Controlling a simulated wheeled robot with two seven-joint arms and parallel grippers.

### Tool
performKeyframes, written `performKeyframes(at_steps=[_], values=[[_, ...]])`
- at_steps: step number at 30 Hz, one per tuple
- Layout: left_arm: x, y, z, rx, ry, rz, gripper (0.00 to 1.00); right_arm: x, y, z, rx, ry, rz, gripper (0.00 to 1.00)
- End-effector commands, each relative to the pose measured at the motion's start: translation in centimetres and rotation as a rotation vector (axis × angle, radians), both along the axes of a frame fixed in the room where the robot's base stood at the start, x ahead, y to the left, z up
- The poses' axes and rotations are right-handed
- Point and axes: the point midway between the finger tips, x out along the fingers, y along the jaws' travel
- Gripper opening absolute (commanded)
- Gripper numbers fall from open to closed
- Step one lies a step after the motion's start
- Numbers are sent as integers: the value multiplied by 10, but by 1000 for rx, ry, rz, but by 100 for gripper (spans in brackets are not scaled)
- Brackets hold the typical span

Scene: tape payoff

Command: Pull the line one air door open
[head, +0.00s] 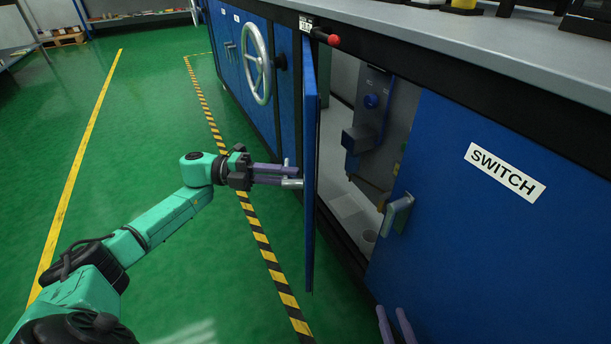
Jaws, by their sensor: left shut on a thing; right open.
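A blue cabinet door (310,200) stands swung out from the cabinet front, seen nearly edge-on. My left gripper (288,175) is shut on the door's metal handle (291,184), on the door's left side. The door hides part of the handle and its own far face. Behind it the compartment is open, with a grey unit (375,125) carrying a blue knob inside. A small label (305,24) above the door is too slanted to read. My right gripper (392,312) shows only its purple fingertips at the bottom edge, apart and empty, in front of the SWITCH door.
A closed blue door (470,240) labelled SWITCH (505,172), with a metal handle (397,214), is right of the opening. A red knob (333,40) juts out above. A handwheel (256,64) is further left. Green floor (140,130) with striped tape is clear at left.

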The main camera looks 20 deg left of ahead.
Motion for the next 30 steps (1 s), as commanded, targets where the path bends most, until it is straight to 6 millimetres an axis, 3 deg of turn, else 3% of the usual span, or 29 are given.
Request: performKeyframes(at_steps=[7, 8, 9, 10, 22, 26, 30], values=[[0, 0, -1, 1, 2, 1, 0, 0, 0, 0, 1, -1, 1, 50], [0, 0, -1, 1, 2, 1, 28, 0, 0, 0, 1, -1, 1, 50], [0, 0, -1, 1, 2, 1, 43, 0, 0, 0, 1, -1, 1, 50], [0, 0, -1, 0, 2, 1, 50, 0, 0, 0, 1, -1, 1, 50], [-1, 5, 0, 1, 1, 1, 50, 0, 0, 0, 1, 5, 2, 50], [-4, 20, 0, 2, 2, 4, 50, -8, 1, -7, 1, 41, 6, 50], [-12, 49, -1, 3, 3, 5, 50, -31, 2, -33, -11, 127, 17, 50]])
